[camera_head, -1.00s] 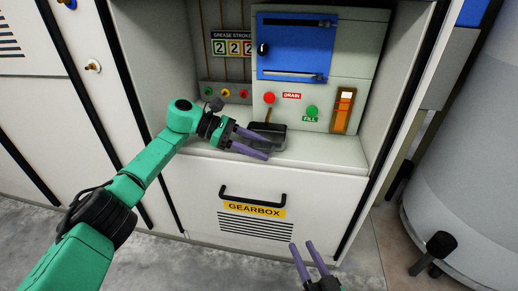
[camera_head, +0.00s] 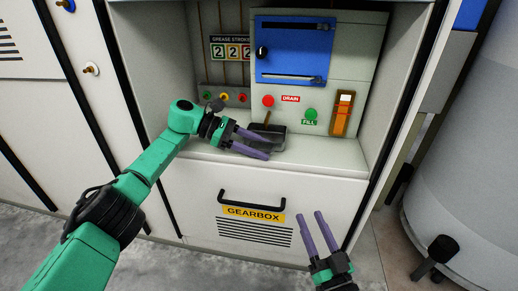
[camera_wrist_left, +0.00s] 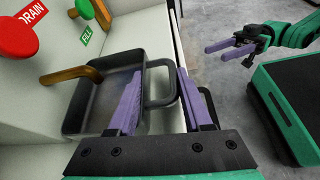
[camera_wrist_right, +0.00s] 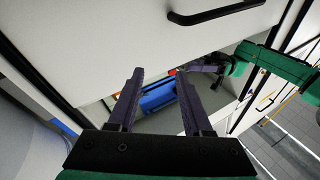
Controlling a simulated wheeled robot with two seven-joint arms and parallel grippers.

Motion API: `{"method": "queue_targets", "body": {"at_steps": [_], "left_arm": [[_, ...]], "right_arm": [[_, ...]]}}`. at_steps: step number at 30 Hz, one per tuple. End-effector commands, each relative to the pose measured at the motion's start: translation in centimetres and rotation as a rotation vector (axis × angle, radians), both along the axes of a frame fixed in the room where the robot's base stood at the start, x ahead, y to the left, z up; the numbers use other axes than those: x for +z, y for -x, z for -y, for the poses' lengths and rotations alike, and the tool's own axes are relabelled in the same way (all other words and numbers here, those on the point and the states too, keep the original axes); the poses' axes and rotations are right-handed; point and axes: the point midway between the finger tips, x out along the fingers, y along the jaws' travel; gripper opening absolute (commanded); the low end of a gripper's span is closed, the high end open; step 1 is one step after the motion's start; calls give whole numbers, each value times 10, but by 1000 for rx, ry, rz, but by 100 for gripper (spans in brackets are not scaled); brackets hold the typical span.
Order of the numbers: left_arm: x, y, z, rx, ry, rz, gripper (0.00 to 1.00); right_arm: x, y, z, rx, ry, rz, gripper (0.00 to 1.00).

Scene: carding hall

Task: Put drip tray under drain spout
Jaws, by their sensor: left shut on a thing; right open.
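The drip tray (camera_head: 278,130) is a dark grey, shallow, open pan on the white ledge below the panel. In the left wrist view the tray (camera_wrist_left: 105,62) has a loop handle (camera_wrist_left: 160,103) on its near side. The brown drain spout (camera_head: 267,117) comes out below the red DRAIN knob (camera_head: 268,101). In the left wrist view the spout (camera_wrist_left: 72,74) reaches over the tray's rim, its end above the inside. My left gripper (camera_head: 271,148) is shut on the tray's handle side. My right gripper (camera_head: 311,213) is open and empty in front of the gearbox drawer.
The gearbox drawer front (camera_head: 180,195) with its black handle (camera_head: 252,198) lies below the ledge. A green FILL knob (camera_head: 310,114) and an amber gauge (camera_head: 342,113) are right of the spout. A large grey drum (camera_head: 465,150) stands at the right. The ledge's right part is clear.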

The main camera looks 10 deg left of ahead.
Motion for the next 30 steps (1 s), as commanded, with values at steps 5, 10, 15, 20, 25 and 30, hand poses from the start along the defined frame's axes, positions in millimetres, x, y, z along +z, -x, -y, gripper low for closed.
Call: {"method": "queue_targets", "body": {"at_steps": [5,10,15,20,25,30], "left_arm": [[-1,0,0,0,1,1,0],[-2,0,0,0,1,1,0],[-3,0,0,0,1,1,0],[-3,0,0,0,1,1,0],[-3,0,0,0,1,1,0],[-3,0,0,0,1,1,77]], "right_arm": [[21,-4,2,-9,-14,57,50],[35,-8,3,-16,-24,99,50],[52,-10,5,-24,-34,149,50],[66,-11,6,-27,-37,183,50],[66,-11,7,-26,-38,187,50],[65,-11,7,-27,-37,184,50]]}}
